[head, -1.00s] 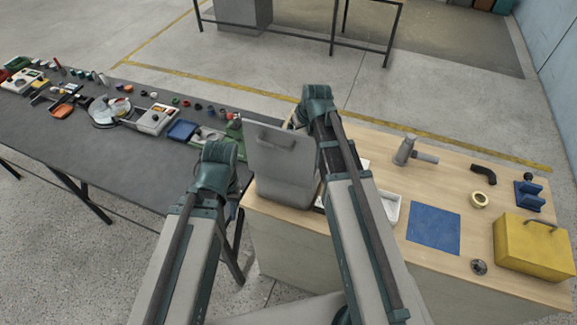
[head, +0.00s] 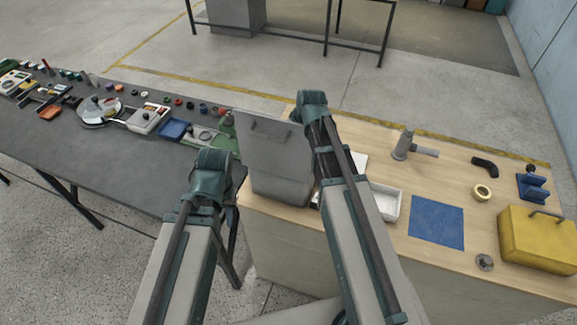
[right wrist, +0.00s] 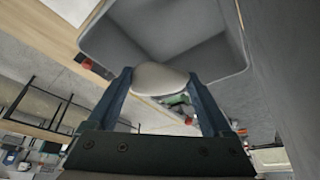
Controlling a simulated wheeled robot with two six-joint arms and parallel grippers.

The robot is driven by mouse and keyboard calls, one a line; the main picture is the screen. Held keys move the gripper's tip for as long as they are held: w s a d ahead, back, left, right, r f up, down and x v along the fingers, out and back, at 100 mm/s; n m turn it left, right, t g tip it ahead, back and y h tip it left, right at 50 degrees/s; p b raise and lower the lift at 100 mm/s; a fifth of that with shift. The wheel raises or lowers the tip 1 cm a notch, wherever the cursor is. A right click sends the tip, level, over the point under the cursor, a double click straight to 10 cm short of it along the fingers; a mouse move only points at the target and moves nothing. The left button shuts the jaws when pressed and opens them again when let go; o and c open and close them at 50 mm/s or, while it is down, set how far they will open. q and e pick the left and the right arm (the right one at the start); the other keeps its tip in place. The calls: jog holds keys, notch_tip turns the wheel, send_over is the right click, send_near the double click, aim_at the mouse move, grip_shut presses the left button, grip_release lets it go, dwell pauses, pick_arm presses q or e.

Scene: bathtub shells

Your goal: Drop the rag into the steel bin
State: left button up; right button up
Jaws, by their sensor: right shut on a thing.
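The grey steel bin (head: 277,192) stands at the left end of the wooden table, with an upright flat panel and handle at its top. In the right wrist view, the bin's open mouth and inner walls (right wrist: 165,35) show close beyond my right gripper (right wrist: 164,78). That gripper is shut on a pale, rounded bundle, the rag (right wrist: 160,79), which appears in front of the bin's opening. In the head view, the right gripper and rag are hidden behind the arm and bin. My left gripper (head: 231,218) is mostly hidden by its own arm; its jaws cannot be made out.
The wooden table also holds a white tray (head: 385,203), a blue mat (head: 436,222), a yellow toolbox (head: 540,238), a tape roll (head: 481,192) and a grey pipe fitting (head: 405,145). A dark bench (head: 100,165) with many small items stands at left.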

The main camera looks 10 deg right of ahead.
jog(key=o, duration=1)
jog(key=shift+c, duration=0.2)
jog(key=p+v, duration=1.1)
jog(key=v, duration=0.1)
